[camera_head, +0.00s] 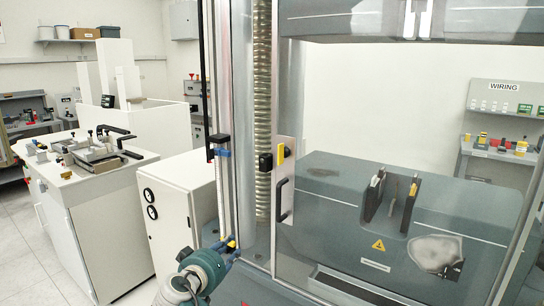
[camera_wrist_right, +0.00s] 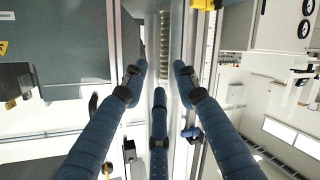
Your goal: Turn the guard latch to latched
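The guard latch shows in the head view as a black block (camera_head: 265,162) on the frame post beside an upright yellow piece (camera_head: 281,153) on the door plate. In the wrist view I see the block (camera_wrist_right: 128,148) low, left of centre, partly near a finger. The clear guard door has a black handle (camera_head: 283,201) below the latch; the door appears closed. My right gripper (camera_head: 231,250) is left of and below the latch and handle, apart from them. In the wrist view its three blue fingers (camera_wrist_right: 152,80) are spread, with nothing between them. My left gripper is not in view.
A metal column with a blue clamp (camera_head: 220,150) stands left of the latch. A white cabinet (camera_head: 180,205) is left of the machine. Behind the door are dark grips (camera_head: 374,196) on the grey machine base (camera_head: 330,225). A white bench (camera_head: 100,205) stands farther left.

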